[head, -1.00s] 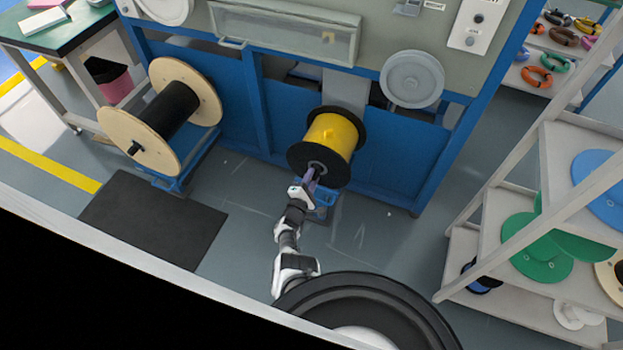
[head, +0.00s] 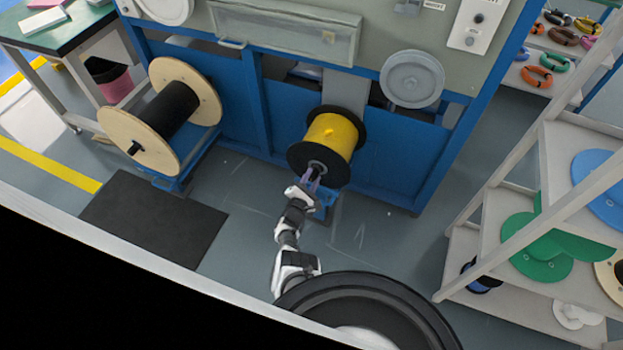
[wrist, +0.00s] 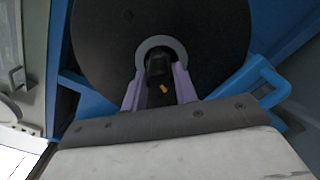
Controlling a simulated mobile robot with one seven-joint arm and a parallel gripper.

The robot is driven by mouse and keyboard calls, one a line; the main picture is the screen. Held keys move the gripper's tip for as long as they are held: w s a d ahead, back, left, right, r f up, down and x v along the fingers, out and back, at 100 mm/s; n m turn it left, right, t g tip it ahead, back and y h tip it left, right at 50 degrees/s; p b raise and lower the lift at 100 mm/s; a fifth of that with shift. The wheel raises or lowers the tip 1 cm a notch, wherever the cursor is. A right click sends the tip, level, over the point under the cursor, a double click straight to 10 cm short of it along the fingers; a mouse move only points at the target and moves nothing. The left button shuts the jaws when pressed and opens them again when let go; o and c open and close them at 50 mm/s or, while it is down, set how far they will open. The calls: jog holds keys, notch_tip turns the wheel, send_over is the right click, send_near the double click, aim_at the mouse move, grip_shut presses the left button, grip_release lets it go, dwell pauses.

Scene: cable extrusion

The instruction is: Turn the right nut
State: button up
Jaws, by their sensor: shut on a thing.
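The right spool (head: 334,135) carries yellow cable between black flanges. At its front hub is a grey ring-shaped nut (wrist: 162,44) around a dark shaft (wrist: 158,66); a small yellow-orange mark shows by the shaft. My gripper (head: 314,174) reaches up to this hub from the front. In the wrist view, its two purple fingers (wrist: 159,76) stand on the left and right sides of the nut and are shut on it. The fingertips partly cover the nut's rim.
A blue stand (head: 326,205) is under the right spool, close to my gripper; its blue bar (wrist: 268,80) shows at the right in the wrist view. A wooden spool with black cable (head: 168,113) stands at left. A shelf with reels (head: 545,235) stands at right.

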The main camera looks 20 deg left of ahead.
jog(key=o, duration=1)
jog(key=shift+c, duration=0.2)
jog(key=shift+s, duration=0.1)
jog(key=s+p, duration=0.6)
jog(key=s, duration=0.7)
jog(key=shift+s+a, duration=0.25)
jog(key=shift+s, duration=0.05)
